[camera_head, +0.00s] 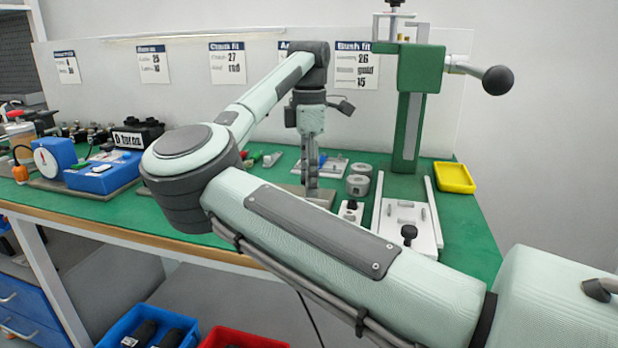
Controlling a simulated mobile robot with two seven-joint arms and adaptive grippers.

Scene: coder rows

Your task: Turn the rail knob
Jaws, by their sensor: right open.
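A white fixture with two side rails (436,213) lies on the green table's right part. A black knob (409,231) stands at its front end. A smaller white block with a dark knob (351,205) sits just left of it. I cannot tell for sure which one is the rail knob. My right gripper (312,188) points down over the table, left of both knobs and apart from them. It is open, and nothing shows between its fingers, seen nearly edge-on. My right arm crosses in front and hides part of the table. My left gripper is out of view.
A green press (410,120) with a black ball handle (497,80) stands behind the rails. Grey rings (358,185) lie left of it, and a yellow tray (454,178) is right. Blue devices (104,173) fill the table's left. Blue and red bins sit below.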

